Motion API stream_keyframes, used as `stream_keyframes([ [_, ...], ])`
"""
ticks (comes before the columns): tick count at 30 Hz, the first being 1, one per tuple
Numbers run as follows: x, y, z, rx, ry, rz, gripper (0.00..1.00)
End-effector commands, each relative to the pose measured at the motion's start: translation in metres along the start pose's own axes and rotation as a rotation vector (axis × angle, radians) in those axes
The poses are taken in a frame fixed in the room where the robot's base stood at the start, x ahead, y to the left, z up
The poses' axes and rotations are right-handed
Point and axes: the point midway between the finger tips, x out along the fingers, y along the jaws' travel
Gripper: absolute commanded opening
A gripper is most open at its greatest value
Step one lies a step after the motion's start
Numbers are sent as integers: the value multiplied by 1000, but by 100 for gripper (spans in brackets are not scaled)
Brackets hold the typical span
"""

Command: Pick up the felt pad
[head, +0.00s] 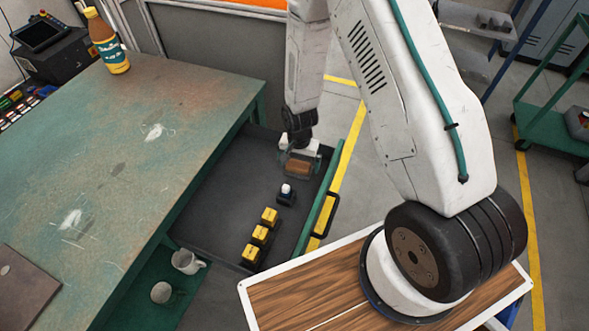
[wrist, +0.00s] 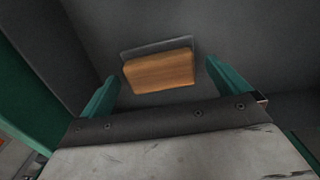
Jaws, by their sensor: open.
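A wood-coloured block with a thin grey layer along its far side, which I take to be the felt pad (wrist: 160,72), lies in the open dark drawer. In the head view the felt pad (head: 299,167) shows as a brown patch below my gripper, partly hidden by it. My gripper (wrist: 162,72) is open, with its green fingers on either side of the block in the wrist view. A gap shows between the block and each finger, and nothing is held. In the head view my gripper (head: 299,156) is over the far end of the drawer.
The drawer (head: 222,195) also holds several yellow-topped blocks (head: 260,235) and a small dark item with a white top (head: 287,192). The green workbench (head: 110,150) stands left, with a bottle (head: 107,42) on it. Mugs (head: 187,262) sit on a lower green shelf.

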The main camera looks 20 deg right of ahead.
Motion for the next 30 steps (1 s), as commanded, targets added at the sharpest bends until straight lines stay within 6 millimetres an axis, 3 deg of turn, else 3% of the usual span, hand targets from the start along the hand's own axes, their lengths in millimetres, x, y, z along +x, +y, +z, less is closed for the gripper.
stream_keyframes([
  [3,12,0,1,-1,-2,2,100],
  [11,13,-1,1,-3,0,0,100],
  [15,13,-2,2,-4,0,0,61],
  [16,13,-2,2,-4,0,0,58],
  [25,12,-2,2,-4,0,0,58],
  [30,0,-3,1,-4,2,-2,58],
])
